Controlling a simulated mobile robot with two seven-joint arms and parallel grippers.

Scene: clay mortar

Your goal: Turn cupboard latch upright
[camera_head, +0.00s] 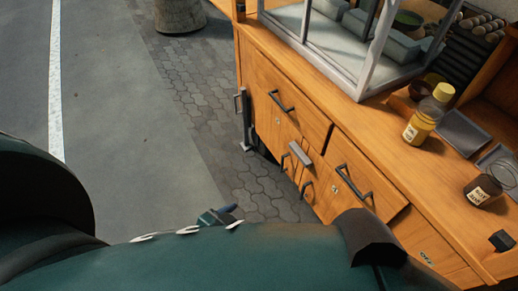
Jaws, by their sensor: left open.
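The wooden cupboard (282,88) stands right of centre, its front facing down and left. The latch (300,153) looks like a short pale grey bar at the meeting of two small doors. It lies slanted across the front, not upright. Dark bar handles (307,188) sit below and beside it. My left gripper (226,210) shows only as a small teal and dark piece beyond my arm, below and left of the latch and apart from it. It is open and holds nothing that I can see; most of it is hidden. My right gripper is out of view.
The counter top holds a glass case (357,83), a yellow-capped bottle (424,118), a dark jar (483,190) and a grey tray (461,133). A drawer front (363,178) with a bar handle is right of the latch. Paving (240,186) left of the cupboard is clear.

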